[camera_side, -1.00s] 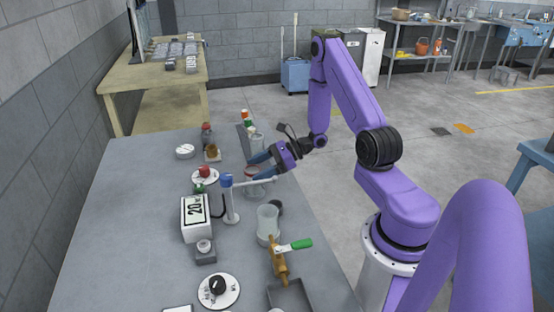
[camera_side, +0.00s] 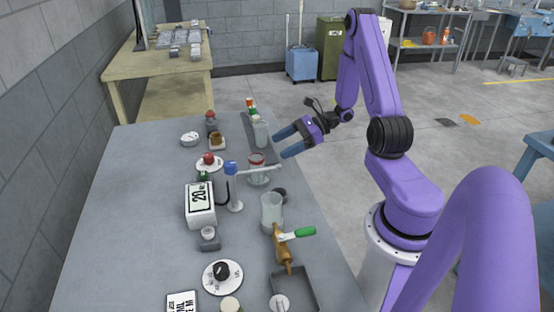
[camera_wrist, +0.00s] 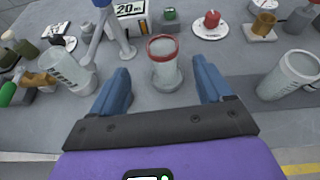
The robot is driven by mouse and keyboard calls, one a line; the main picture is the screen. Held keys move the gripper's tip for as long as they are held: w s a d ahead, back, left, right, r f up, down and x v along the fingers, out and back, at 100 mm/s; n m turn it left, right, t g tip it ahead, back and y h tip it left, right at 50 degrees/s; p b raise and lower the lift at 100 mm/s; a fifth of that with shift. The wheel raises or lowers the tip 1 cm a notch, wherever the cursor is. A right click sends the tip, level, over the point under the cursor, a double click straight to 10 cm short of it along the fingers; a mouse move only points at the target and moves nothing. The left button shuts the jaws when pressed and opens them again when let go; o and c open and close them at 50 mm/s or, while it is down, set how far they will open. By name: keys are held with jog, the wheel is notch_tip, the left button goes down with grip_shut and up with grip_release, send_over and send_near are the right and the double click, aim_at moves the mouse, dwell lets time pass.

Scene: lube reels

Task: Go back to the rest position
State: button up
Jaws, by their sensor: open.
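My gripper (camera_side: 284,142) is open and empty, at the right edge of the grey table in the side view. Its two blue fingers point left over the table. In the wrist view the fingers of my gripper (camera_wrist: 164,88) are spread wide. A clear cup with a red rim (camera_wrist: 163,62) stands beyond them in the gap, apart from both fingers. The same red-rimmed cup (camera_side: 257,170) shows in the side view, just below and left of the fingertips.
A stand with a blue top (camera_side: 233,190) and a side arm is close to the red-rimmed cup. A clear beaker (camera_side: 271,211), a brass valve with green handle (camera_side: 282,247) and a 20 display box (camera_side: 200,205) stand nearer. Another clear jar (camera_wrist: 290,75) is right in the wrist view.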

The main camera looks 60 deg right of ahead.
jog(key=w+a+r+n+g, duration=0.1)
jog(key=a+r+n+g, duration=0.35)
jog(key=a+n, duration=0.45)
jog(key=a+r+n+g, duration=0.4)
jog(key=a+n+g, duration=0.1)
jog(key=a+n, duration=0.35)
jog(key=s+a+r+n+h, duration=0.1)
jog(key=s+n+h, duration=0.3)
jog(key=s+n, duration=0.6)
jog(key=s+a+r+n+h, duration=0.2)
jog(key=s+a+n+h, duration=0.2)
jog(key=s+n, duration=0.7)
jog(key=shift+s+a+r+h, duration=0.3)
jog(key=shift+s+h, duration=0.4)
jog(key=shift+s, duration=0.25)
jog(key=shift+t, duration=0.25)
